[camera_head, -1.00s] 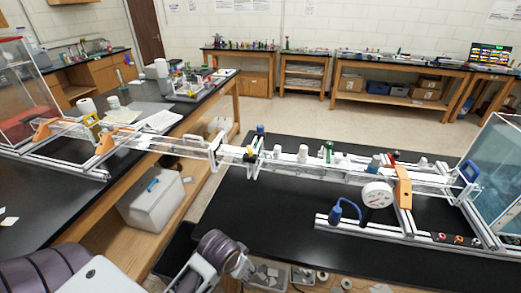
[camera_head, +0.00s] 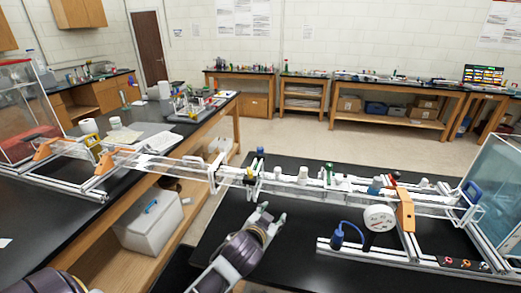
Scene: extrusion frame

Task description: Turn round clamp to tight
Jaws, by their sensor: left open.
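The white extrusion frame (camera_head: 305,187) runs across the gap between two black tables and carries several small fittings. A dark fitting with a yellow part (camera_head: 249,177) sits on it near the right table's left edge, with a blue knob (camera_head: 260,152) just behind. I cannot tell for sure which fitting is the round clamp. My left gripper (camera_head: 268,219) is open and empty over the right table, in front of the frame and apart from it, just below and right of the yellow-marked fitting. My right gripper is not in view.
A clear tank (camera_head: 497,195) stands at the far right. The black tabletop (camera_head: 300,225) right of my gripper is clear.

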